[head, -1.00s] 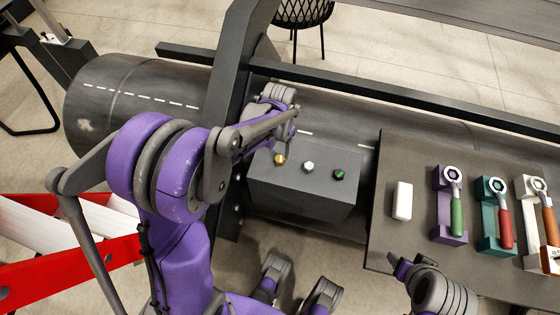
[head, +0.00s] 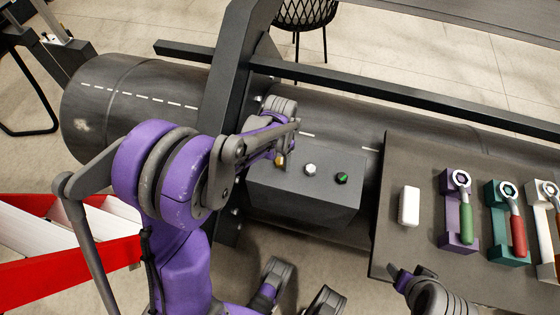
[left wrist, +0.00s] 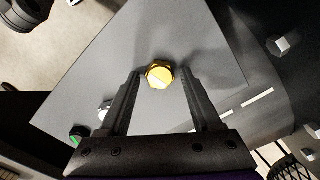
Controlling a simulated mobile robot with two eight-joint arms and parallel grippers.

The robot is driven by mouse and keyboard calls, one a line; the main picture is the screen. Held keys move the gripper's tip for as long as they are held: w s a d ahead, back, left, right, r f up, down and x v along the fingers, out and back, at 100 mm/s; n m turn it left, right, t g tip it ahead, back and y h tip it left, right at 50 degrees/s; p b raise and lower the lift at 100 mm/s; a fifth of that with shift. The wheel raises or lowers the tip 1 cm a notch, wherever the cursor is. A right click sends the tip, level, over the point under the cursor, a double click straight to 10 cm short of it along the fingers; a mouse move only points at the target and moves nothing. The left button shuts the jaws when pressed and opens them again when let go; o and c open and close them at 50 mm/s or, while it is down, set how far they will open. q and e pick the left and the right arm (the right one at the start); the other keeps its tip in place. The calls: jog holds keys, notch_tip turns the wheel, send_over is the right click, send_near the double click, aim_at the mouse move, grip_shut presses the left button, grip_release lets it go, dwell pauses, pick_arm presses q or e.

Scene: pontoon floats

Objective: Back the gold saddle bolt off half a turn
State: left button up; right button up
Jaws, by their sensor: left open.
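The gold saddle bolt (left wrist: 159,74) is a hex head on top of a dark grey block (head: 300,205). In the head view the bolt (head: 281,160) is partly covered by my left gripper (head: 280,152). In the left wrist view the left gripper (left wrist: 161,82) is open, with one finger on each side of the bolt head. Gaps show between the fingers and the bolt, and I see no contact. A silver bolt (head: 310,169) and a green bolt (head: 342,178) stand in line on the same block.
A dark board (head: 395,245) on the right holds a white block (head: 409,206) and wrenches with green (head: 465,220), red (head: 518,236) and orange handles in coloured holders. A dark upright beam (head: 228,90) stands close behind my left arm. A dark rail (head: 400,94) crosses behind.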

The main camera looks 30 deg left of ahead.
pick_arm(q)
jog(key=m, duration=0.4)
jog(key=shift+m, duration=0.4)
jog(key=m, duration=0.5)
jog(key=shift+m, duration=0.4)
jog(key=m, duration=0.4)
jog(key=shift+m, duration=0.3)
jog(key=m, duration=0.5)
jog(key=shift+m, duration=0.3)
pick_arm(e)
jog(key=shift+r, duration=0.1)
